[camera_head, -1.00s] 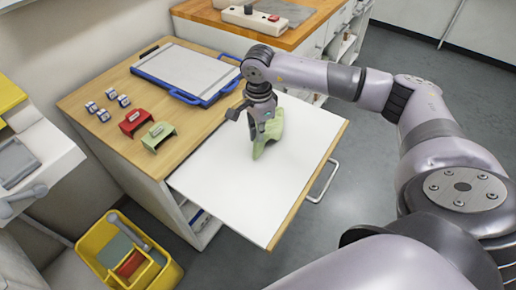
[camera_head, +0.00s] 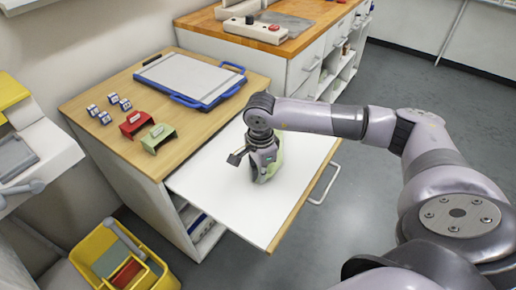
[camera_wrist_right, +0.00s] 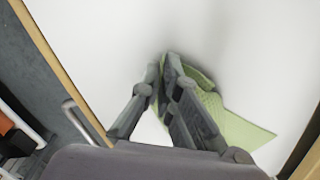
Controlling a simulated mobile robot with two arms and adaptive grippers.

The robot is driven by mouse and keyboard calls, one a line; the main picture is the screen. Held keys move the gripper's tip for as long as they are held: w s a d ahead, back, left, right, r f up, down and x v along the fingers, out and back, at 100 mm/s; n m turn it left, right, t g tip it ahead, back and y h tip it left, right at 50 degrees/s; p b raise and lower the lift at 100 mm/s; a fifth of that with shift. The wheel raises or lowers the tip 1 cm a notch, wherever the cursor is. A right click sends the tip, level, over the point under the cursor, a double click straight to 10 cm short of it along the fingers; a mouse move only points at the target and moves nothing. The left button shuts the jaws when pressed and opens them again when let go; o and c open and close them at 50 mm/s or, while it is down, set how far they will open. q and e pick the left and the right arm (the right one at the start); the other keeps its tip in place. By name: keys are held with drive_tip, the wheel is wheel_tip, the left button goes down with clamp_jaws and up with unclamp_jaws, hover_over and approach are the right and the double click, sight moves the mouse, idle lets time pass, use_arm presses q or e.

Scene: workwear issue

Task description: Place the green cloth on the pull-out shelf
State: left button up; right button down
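The green cloth (camera_head: 277,160) is at my right gripper (camera_head: 264,178), over the white surface of the pull-out shelf (camera_head: 220,190). The cloth stands bunched beside and behind the fingers, its lower part at or very near the shelf. In the right wrist view, the cloth (camera_wrist_right: 245,130) spreads out to the right from behind one finger of my right gripper (camera_wrist_right: 162,66). The fingertips are close together and appear to pinch a fold of it. The fingers hide part of the cloth, and I cannot tell how firmly it touches the shelf. My left gripper is not in view.
The wooden cabinet top (camera_head: 95,97) holds a blue-rimmed board (camera_head: 190,75), a red holder (camera_head: 135,123), a green holder (camera_head: 158,137) and several small blocks. A yellow bin (camera_head: 95,245) stands on the floor at left. The shelf's front part is bare.

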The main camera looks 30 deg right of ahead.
drive_tip(key=c, duration=1.4)
unclamp_jaws()
drive_tip(key=shift+r, duration=0.1)
drive_tip(key=shift+s+a+r+p, duration=0.15)
drive_tip(key=shift+r+p, duration=0.25)
drive_tip(key=shift+r, duration=0.15)
drive_tip(key=shift+s+a+r+p, duration=0.15)
drive_tip(key=shift+r+p, duration=0.2)
drive_tip(key=shift+r, duration=0.2)
drive_tip(key=s+a+r+p, duration=0.1)
drive_tip(key=s+r+p, duration=0.2)
drive_tip(key=r, duration=0.4)
drive_tip(key=shift+a+r+p, duration=0.3)
drive_tip(key=shift+p, duration=0.5)
